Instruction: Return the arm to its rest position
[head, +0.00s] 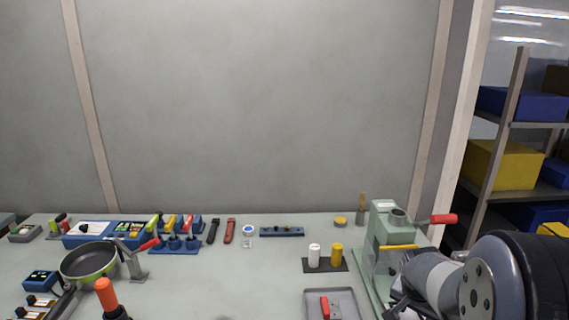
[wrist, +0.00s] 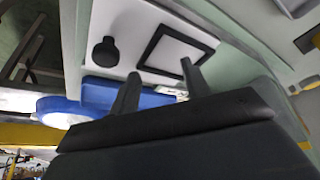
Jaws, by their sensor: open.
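My arm (head: 430,275) reaches in from the lower right of the head view, in front of the right side of the bench and overlapping the green press (head: 381,225). Its gripper end is dark and partly hidden there. In the wrist view my gripper (wrist: 158,84) shows two dark fingers spread apart with nothing held between them. Beyond them lie a white panel (wrist: 125,22) with a black round knob (wrist: 105,51) and a black square frame (wrist: 178,48), and a blue part (wrist: 100,92). I cannot tell the distance to them.
A grey bench (head: 215,285) carries a pan (head: 88,262) at left, blue tool holders (head: 175,248), a white and a yellow cylinder (head: 337,254) on a dark mat, and a grey tray (head: 347,300) holding a red piece. Shelves (head: 520,125) stand at right. The bench's middle front is clear.

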